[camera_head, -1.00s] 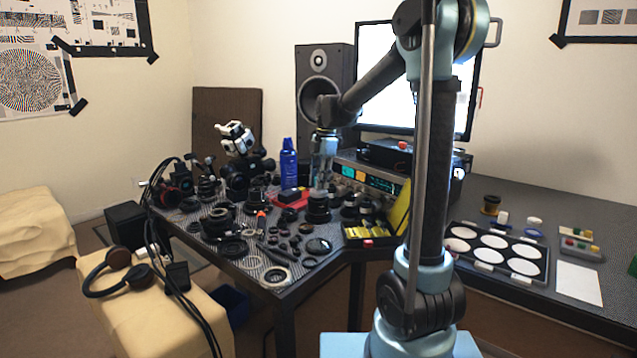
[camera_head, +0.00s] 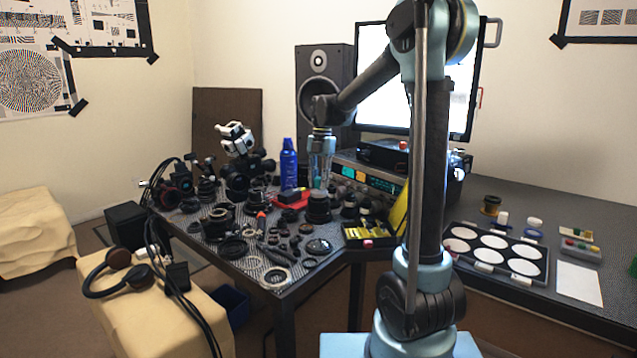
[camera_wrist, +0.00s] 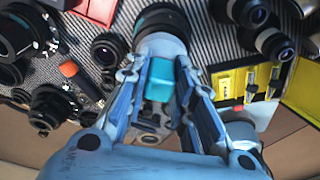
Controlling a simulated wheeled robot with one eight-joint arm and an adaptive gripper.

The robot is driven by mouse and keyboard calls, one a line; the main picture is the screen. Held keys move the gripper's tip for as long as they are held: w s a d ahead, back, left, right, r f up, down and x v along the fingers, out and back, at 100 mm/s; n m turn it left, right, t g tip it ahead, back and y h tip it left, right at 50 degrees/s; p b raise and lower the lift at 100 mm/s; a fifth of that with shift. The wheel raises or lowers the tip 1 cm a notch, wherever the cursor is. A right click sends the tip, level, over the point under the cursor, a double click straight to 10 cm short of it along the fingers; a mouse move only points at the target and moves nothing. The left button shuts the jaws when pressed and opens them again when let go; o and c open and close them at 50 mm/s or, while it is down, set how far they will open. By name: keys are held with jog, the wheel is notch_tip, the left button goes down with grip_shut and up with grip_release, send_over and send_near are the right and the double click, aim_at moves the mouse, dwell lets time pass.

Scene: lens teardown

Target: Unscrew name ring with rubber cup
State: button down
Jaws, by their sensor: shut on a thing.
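My gripper (camera_head: 318,184) points down above a dark lens (camera_head: 318,208) standing on the patterned mat. In the wrist view, my gripper (camera_wrist: 165,98) is shut on a teal piece (camera_wrist: 160,78), which looks like the rubber cup. The cup's lower end is hidden by its own top and my fingers. The dark lens (camera_wrist: 163,20), with a pale band, is at the top middle, just beyond the cup. I cannot tell whether the cup touches the lens. The name ring cannot be made out.
A yellow case (camera_wrist: 240,85) lies open to the right of my gripper. A blue spray bottle (camera_head: 288,165) and a red tray (camera_head: 291,203) are close to the left. Several lenses and rings crowd the bench. A monitor (camera_head: 372,80) stands behind my arm.

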jog(key=shift+r, duration=0.1)
jog(key=shift+r, duration=1.35)
jog(key=shift+d+r+m, duration=0.1)
jog(key=shift+r+m, duration=0.05)
jog(key=shift+m, duration=0.85)
jog(key=m, duration=0.4)
jog(key=shift+s+r+t, duration=0.1)
jog(key=shift+r+t, duration=0.15)
jog(key=shift+t, duration=0.15)
jog(key=m, duration=0.4)
jog(key=m+y, duration=0.1)
jog(key=m, duration=0.1)
jog(key=shift+r+t, duration=0.3)
jog(key=shift+f, duration=1.7)
jog(key=shift+s+f, duration=0.1)
jog(key=shift+f, duration=0.4)
